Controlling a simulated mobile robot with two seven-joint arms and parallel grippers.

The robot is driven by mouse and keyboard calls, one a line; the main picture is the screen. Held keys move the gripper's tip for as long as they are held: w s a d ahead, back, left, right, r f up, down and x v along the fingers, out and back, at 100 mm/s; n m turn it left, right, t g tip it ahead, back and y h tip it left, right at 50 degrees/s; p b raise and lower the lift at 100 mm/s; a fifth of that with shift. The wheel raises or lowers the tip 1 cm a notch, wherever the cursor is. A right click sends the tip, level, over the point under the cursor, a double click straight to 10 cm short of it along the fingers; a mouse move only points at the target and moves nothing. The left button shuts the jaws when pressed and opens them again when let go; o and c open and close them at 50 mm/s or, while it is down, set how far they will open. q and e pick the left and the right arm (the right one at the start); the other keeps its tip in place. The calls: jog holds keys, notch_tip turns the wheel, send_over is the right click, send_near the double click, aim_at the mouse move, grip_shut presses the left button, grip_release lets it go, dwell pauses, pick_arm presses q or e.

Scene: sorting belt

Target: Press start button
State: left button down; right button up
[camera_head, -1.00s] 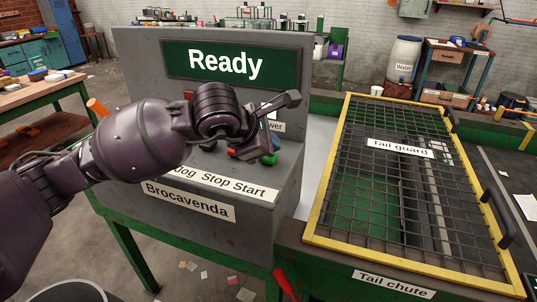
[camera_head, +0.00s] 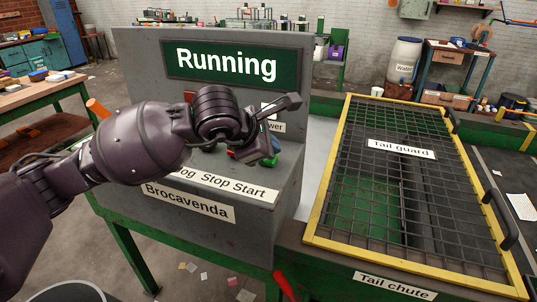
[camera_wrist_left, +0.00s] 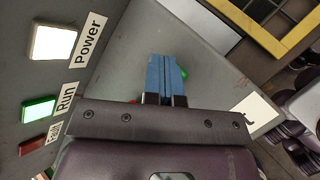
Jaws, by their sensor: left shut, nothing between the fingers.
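The green start button (camera_head: 270,160) is on the grey console, above the "Start" end of the label strip, and is partly hidden by my left gripper (camera_head: 268,149). In the left wrist view, a green edge of the button (camera_wrist_left: 184,73) shows beside the blue fingertips of my left gripper (camera_wrist_left: 165,62). The fingers are shut, with nothing between them. They are at the button; whether they touch it I cannot tell. The display (camera_head: 226,63) reads "Running". My right gripper is not in view.
In the wrist view the power lamp (camera_wrist_left: 52,42) and the green run lamp (camera_wrist_left: 38,110) are lit, while the red fault lamp (camera_wrist_left: 32,146) looks dark. A red stop button is mostly hidden by my gripper. The yellow-framed tail guard (camera_head: 335,170) lies closed to the right.

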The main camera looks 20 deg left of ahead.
pick_arm(q)
jog(key=shift+r+p, duration=0.35)
jog(key=shift+r, duration=0.5)
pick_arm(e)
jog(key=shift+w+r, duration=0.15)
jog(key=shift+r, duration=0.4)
pick_arm(q)
jog(key=shift+r+p, duration=1.05)
jog(key=shift+r, duration=1.5)
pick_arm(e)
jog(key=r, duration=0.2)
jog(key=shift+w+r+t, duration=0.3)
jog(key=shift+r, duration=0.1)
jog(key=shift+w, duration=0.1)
